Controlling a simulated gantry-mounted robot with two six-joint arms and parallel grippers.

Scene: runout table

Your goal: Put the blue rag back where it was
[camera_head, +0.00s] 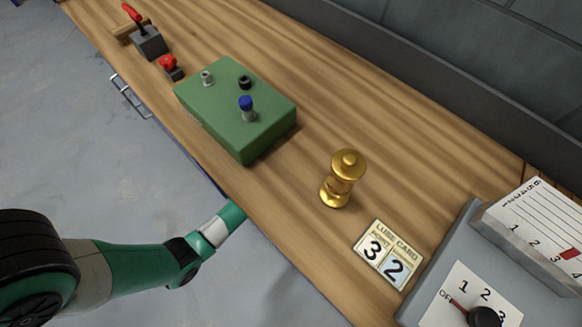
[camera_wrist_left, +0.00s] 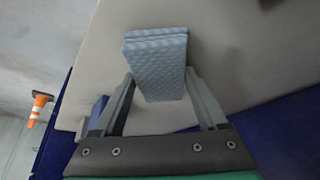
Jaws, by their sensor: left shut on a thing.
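The blue rag (camera_wrist_left: 158,70) is a folded, textured pale blue pad in the left wrist view. My left gripper (camera_wrist_left: 160,82) is shut on it, with one finger on each side. A plain beige surface (camera_wrist_left: 235,60) lies behind the rag; I cannot tell whether the rag touches it. In the head view my left arm reaches to the front edge of the wooden table (camera_head: 310,240), and the gripper and rag are hidden there. My right gripper is in neither view.
On the table stand a green block (camera_head: 215,110) with fittings, a brass piece (camera_head: 342,180), a lube card (camera_head: 388,255) reading 3 and 2, and a grey dial panel (camera_head: 440,290). A metal handle (camera_head: 128,95) juts from the front edge. An orange cone (camera_wrist_left: 38,108) stands beyond.

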